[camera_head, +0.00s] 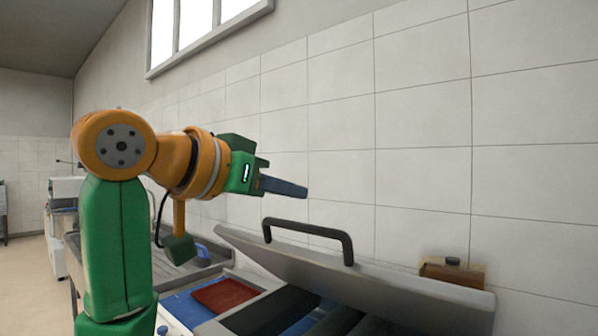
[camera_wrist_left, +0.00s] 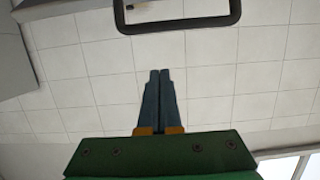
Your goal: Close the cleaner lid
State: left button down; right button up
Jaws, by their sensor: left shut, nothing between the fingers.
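The cleaner lid (camera_head: 400,290) is a grey panel that stands tilted open at the lower right of the head view, with a dark bar handle (camera_head: 308,229) on its upper face. The cleaner's dark interior shows under the lid. My left gripper (camera_head: 304,192) is shut and empty, above the lid near the handle and apart from it. In the left wrist view its two blue-grey fingers (camera_wrist_left: 158,75) lie together, and the dark handle (camera_wrist_left: 180,27) shows beyond their tips. My right gripper is not in view.
A red item (camera_head: 224,294) lies on a blue surface left of the cleaner. A metal sink area (camera_head: 200,262) lies behind it. A small brown box (camera_head: 452,271) sits against the tiled wall behind the lid.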

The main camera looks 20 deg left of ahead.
aim_at(312, 228)
pick_arm(q)
jog(key=p+x, duration=0.1)
jog(key=x, duration=0.1)
jog(key=p+x, duration=0.1)
jog(key=x, duration=0.2)
jog(key=p+x, duration=0.1)
jog(key=x, duration=0.2)
jog(key=shift+w+a+p, duration=0.25)
jog(key=shift+w+p, duration=0.05)
jog(key=shift+p, duration=0.1)
jog(key=shift+w+d+f, duration=0.25)
jog(key=shift+w+f, duration=0.15)
jog(key=shift+f, duration=0.1)
jog(key=s+f, duration=0.1)
jog(key=s+a+f, duration=0.1)
jog(key=shift+s+b, duration=0.35)
jog(key=shift+b, duration=0.05)
jog(key=shift+s+a, duration=0.15)
jog(key=shift+f, duration=0.1)
